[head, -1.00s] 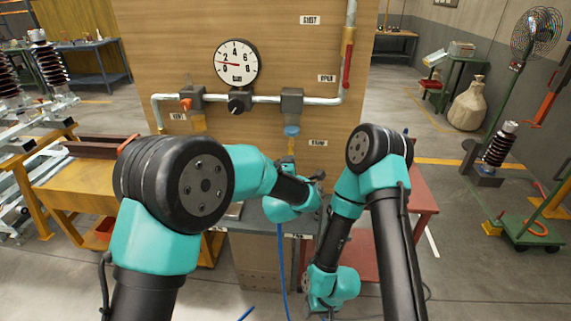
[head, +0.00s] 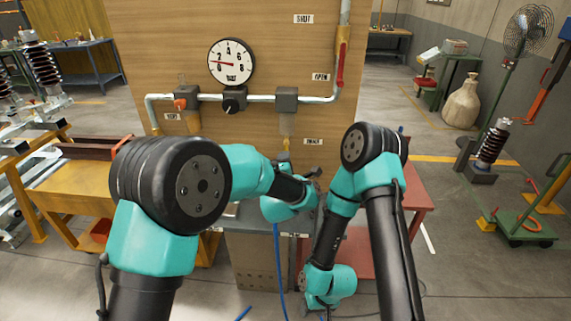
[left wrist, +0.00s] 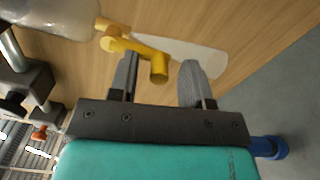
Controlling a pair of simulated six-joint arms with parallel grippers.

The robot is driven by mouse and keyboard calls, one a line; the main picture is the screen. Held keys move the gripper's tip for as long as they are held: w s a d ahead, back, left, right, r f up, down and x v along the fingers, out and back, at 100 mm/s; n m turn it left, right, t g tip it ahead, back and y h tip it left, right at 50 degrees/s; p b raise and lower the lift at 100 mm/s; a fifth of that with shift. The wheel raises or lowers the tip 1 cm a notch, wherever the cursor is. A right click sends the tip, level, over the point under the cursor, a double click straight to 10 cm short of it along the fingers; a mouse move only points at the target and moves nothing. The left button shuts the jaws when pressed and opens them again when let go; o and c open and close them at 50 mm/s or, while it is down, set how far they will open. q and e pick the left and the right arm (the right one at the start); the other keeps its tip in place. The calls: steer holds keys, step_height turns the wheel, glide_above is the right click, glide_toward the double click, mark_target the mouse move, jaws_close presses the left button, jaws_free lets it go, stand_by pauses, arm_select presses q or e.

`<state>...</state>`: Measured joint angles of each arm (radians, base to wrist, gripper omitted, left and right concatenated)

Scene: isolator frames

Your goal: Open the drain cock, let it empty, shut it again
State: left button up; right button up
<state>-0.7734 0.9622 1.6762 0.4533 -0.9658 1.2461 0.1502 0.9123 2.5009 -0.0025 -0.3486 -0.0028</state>
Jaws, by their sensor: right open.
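The drain cock (head: 287,144) is a small yellow fitting under a clear bowl (head: 286,124) on the wooden panel. No blue shows in the bowl now. In the left wrist view, the cock's bent yellow lever (left wrist: 158,66) reaches down between the fingers of my left gripper (left wrist: 160,82). Those fingers are apart, with space around the lever; I see no clear contact. In the head view my left gripper is mostly hidden by its own arm. My right gripper (head: 318,306) hangs low, open, away from the cock; its fingertips are hard to make out.
A round gauge (head: 232,62) sits above the pipe. A red lever (head: 340,63) hangs along the pipe at right, beside an OPEN label (head: 321,77). A yellow cart (head: 85,185) stands left and a red table (head: 418,195) right. A blue hose (head: 277,255) hangs below the cock.

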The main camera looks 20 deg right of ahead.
arm_select(q)
steer(key=shift+s, duration=0.1)
steer(key=v, duration=1.7)
steer(key=shift+a, duration=0.1)
steer(key=w+a+f+m+g+y, duration=0.3)
steer(key=a+f+m+g, duration=0.4)
steer(key=a+f, duration=1.45)
steer(key=s+a+f+m+g, duration=0.6)
steer(key=s+a+f+g, duration=0.2)
steer(key=s+a+f, duration=0.6)
steer(key=s+a, duration=0.3)
steer(key=shift+a+f+m+g+y, duration=0.3)
steer(key=shift+a+m, duration=0.1)
